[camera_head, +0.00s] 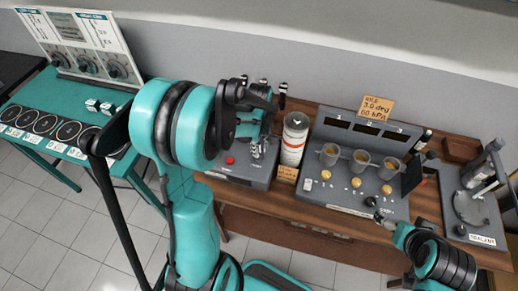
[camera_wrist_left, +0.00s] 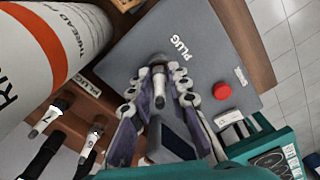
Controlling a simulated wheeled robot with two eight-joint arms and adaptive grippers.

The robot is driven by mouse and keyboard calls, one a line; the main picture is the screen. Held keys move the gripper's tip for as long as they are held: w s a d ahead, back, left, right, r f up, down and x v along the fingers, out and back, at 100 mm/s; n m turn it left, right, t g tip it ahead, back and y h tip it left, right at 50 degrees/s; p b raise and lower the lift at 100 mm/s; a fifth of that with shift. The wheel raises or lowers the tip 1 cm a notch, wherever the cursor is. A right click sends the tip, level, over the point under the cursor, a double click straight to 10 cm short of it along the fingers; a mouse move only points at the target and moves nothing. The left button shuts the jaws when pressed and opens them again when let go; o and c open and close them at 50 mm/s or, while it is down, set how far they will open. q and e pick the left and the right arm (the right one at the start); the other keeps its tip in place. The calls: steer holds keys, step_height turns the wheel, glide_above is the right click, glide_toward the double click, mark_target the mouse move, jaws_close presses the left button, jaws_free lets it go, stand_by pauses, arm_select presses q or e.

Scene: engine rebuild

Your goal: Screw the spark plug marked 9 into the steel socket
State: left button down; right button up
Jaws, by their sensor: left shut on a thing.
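My left gripper (camera_wrist_left: 158,100) is shut on a pale metal spark plug (camera_wrist_left: 159,80) above the grey station marked PLUG (camera_wrist_left: 215,50). A dark round part shows at the plug's far end; I cannot tell whether it is the steel socket or how deep the plug sits. The held plug's number is not readable. In the head view my left gripper (camera_head: 252,128) is over the same station (camera_head: 258,178), partly hidden by my arm. My right gripper (camera_head: 381,217) is at the front edge of the middle panel; its jaws are too small to judge.
A white and orange can (camera_head: 294,138) stands right of the station. Other plugs (camera_wrist_left: 45,118) stand in a brown rack, one marked 7, another 6 or 9 (camera_wrist_left: 91,140). A red button (camera_wrist_left: 222,91) is on the station. The panel (camera_head: 350,190) holds several cups.

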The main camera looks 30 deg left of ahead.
arm_select(q)
steer(key=m, duration=0.5)
steer(key=shift+f+b, duration=0.1)
steer(key=shift+b, duration=0.3)
steer(key=m, duration=0.3)
steer(key=m+b, duration=0.1)
steer(key=m, duration=0.7)
steer(key=shift+m, duration=0.4)
steer(key=c, duration=1.4)
jaws_free()
steer(key=shift+o, duration=0.2)
steer(key=shift+r+p, duration=2.95)
steer(key=shift+r, duration=1.4)
